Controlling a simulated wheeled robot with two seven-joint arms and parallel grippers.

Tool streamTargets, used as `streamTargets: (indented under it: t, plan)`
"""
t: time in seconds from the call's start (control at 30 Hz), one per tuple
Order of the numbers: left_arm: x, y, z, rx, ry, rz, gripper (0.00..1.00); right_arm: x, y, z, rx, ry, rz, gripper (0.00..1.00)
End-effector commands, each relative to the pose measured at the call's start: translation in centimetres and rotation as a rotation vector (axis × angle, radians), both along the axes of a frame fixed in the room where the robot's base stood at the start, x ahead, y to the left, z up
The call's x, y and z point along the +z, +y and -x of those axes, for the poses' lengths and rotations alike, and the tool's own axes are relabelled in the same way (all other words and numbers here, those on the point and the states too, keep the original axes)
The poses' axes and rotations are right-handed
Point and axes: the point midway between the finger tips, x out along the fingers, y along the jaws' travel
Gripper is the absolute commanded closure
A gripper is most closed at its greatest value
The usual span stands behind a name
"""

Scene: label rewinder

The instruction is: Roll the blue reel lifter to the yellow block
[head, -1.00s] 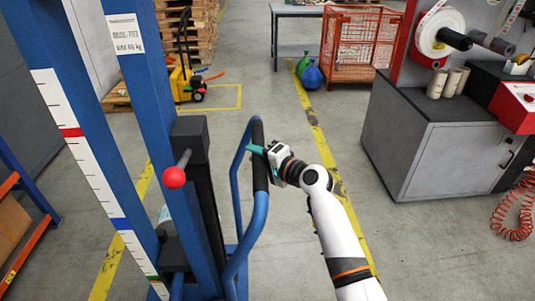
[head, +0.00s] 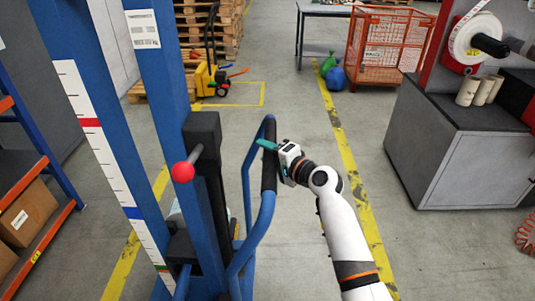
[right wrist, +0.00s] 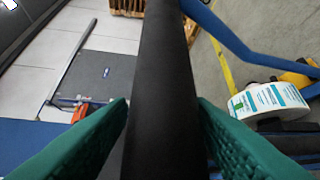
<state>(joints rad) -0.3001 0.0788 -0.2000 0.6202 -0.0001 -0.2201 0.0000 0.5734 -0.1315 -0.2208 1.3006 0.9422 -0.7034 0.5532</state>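The blue reel lifter (head: 163,125) stands close at the left of the head view, with a white scale strip, a red knob (head: 182,172) and a looped blue handle with a black sleeve (head: 269,165). My right gripper (head: 268,147) is at that sleeve. In the right wrist view its teal fingers (right wrist: 163,108) lie on both sides of the black sleeve (right wrist: 163,60), shut on it. A white label reel (right wrist: 268,100) shows to the right of the sleeve there. I cannot make out a separate yellow block. My left gripper is not in view.
A yellow pallet truck (head: 205,82) stands by stacked pallets (head: 212,30). An orange mesh crate (head: 388,45), green and blue bags (head: 336,77) and a grey machine cabinet (head: 460,150) stand right. Shelving with a carton (head: 28,213) is at left. Floor with yellow lines is clear between.

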Motion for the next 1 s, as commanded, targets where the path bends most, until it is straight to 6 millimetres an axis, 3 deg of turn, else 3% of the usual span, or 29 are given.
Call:
streamTargets:
  t: [0.47,1.0]
  plan:
    - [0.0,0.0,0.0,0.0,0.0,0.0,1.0,-0.1,-1.0,0.9,-0.001,0.003,0.002,0.5]
    - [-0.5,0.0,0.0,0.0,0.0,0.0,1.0,1.2,-7.9,7.4,-0.001,0.0,0.004,0.5]
